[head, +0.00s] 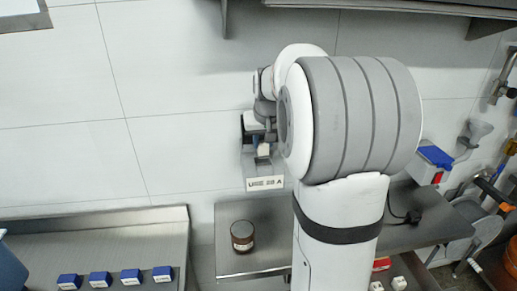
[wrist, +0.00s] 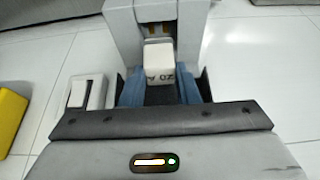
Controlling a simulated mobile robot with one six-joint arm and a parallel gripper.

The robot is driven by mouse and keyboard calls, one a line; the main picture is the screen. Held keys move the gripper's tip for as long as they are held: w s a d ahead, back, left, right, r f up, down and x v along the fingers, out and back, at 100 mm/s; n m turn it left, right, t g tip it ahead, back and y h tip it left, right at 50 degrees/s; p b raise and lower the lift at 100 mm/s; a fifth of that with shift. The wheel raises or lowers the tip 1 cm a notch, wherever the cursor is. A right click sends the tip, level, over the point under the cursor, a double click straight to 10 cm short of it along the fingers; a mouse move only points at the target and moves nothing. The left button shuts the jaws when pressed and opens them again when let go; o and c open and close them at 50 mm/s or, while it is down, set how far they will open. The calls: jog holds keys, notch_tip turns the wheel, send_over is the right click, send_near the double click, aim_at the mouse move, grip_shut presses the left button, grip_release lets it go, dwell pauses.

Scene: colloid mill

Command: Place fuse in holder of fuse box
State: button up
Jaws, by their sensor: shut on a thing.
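The fuse is a white block (wrist: 159,66) with "20 A" lettering that reads upside down in the wrist view. My gripper (wrist: 159,85) is shut on it, with a blue finger pad on each side. The fuse's far end is at the opening of the grey fuse box holder (wrist: 121,32), where copper-coloured contacts show behind it. I cannot tell whether it touches the contacts. In the head view the fuse box (head: 250,165) is on the wall above a "20 A" label (head: 265,183). My gripper (head: 258,140) is at its upper part, partly hidden by my arm.
A white rocker switch (wrist: 87,92) is left of the holder, and a yellow object (wrist: 11,115) lies farther left. Several blue blocks (head: 100,279) sit on the left bench. A blue-topped box (head: 436,156) is at right.

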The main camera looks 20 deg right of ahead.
aim_at(263, 152)
notch_tip(263, 152, down, 3)
jog(key=shift+f+p, duration=0.15)
jog(key=shift+p, duration=0.2)
jog(key=shift+w+f+p, duration=0.25)
jog(key=shift+f+p, duration=0.05)
jog(key=shift+f, duration=0.1)
jog(key=shift+f, duration=0.1)
jog(key=shift+f+b, duration=0.2)
jog(key=shift+b, duration=0.1)
jog(key=o, duration=1)
jog(key=shift+r, duration=0.1)
